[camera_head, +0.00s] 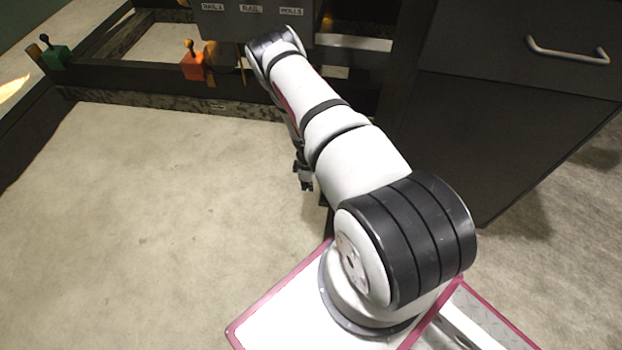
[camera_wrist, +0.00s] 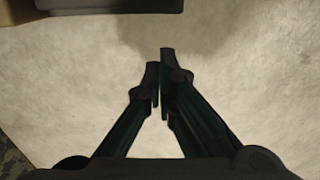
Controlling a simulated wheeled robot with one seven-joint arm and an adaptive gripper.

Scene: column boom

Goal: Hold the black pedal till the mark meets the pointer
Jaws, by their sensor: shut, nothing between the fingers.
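My gripper (camera_head: 306,184) hangs low beside my arm in the head view, over the pale floor. In the wrist view my gripper (camera_wrist: 160,58) has its two dark fingers together, with nothing between them. A dark block with a grey edge (camera_wrist: 110,7) shows at the top of the wrist view, beyond and left of the fingertips and apart from them. I cannot tell whether it is the black pedal. I cannot make out the mark or the pointer in either view; my arm covers part of the frame.
A dark frame (camera_head: 170,99) borders the floor, carrying an orange block with a lever (camera_head: 192,66) and a green one (camera_head: 56,56). A labelled grey panel (camera_head: 225,22) stands at the back. A dark cabinet (camera_head: 490,75) stands right. The left floor (camera_head: 130,190) is clear.

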